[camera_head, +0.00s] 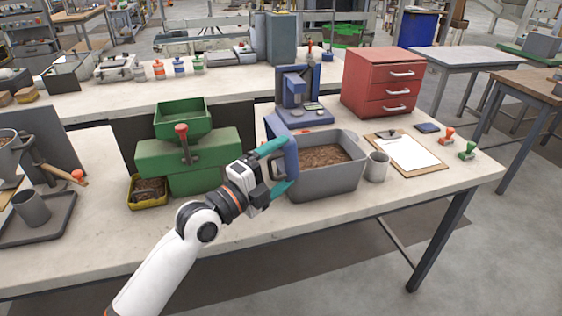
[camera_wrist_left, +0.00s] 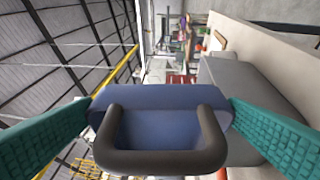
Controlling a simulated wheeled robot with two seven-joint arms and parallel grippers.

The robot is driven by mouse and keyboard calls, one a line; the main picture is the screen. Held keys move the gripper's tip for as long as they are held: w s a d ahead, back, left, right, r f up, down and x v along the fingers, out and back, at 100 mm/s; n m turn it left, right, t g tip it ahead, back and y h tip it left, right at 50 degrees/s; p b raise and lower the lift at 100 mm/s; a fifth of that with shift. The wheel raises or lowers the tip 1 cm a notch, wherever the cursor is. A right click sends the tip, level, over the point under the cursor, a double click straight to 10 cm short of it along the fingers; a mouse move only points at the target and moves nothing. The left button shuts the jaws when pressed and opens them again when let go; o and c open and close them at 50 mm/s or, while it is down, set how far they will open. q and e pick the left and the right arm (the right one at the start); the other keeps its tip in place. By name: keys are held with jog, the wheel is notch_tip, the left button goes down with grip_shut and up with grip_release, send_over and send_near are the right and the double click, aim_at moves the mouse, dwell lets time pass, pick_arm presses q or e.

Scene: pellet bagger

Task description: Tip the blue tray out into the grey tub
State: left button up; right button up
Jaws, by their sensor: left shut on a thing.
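The blue tray (camera_head: 291,154) is tipped steeply on edge at the left end of the grey tub (camera_head: 325,182). My left gripper (camera_head: 277,168) is shut on the tray from the left, with its teal fingers on either side. In the left wrist view the blue tray (camera_wrist_left: 160,98) and its dark loop handle (camera_wrist_left: 165,161) sit between the two fingers. The grey tub holds a layer of brown pellets (camera_head: 322,157). The tray's inside faces away, so I cannot tell whether anything is left in it. My right gripper is not in view.
A green machine with a hopper (camera_head: 183,115) stands left of the tub, with a yellow tray (camera_head: 148,203) beside it. A blue press (camera_head: 300,98) stands behind the tub. A grey mug (camera_head: 376,167) and a clipboard (camera_head: 405,153) are close on its right.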

pick_arm(q)
jog(key=shift+s+a+f+y, duration=0.15)
jog(key=shift+s+f+y, duration=0.1)
jog(key=shift+f+y, duration=0.25)
jog(key=s+a+f+n+t+y, duration=0.2)
jog(key=s+a+f+n+y, duration=0.2)
jog(key=s+a+f+y, duration=0.2)
jog(key=s+a+f+n+t+y, duration=0.3)
jog(key=s+a+f+n+y, duration=0.2)
jog(key=s+a, duration=0.5)
jog(key=s+f+y, duration=0.1)
jog(key=s, duration=0.1)
jog(key=shift+s+f+t+y, duration=0.2)
jog(key=shift+s+t+y, duration=0.1)
jog(key=shift+s+y, duration=0.1)
jog(key=shift+w+a, duration=0.1)
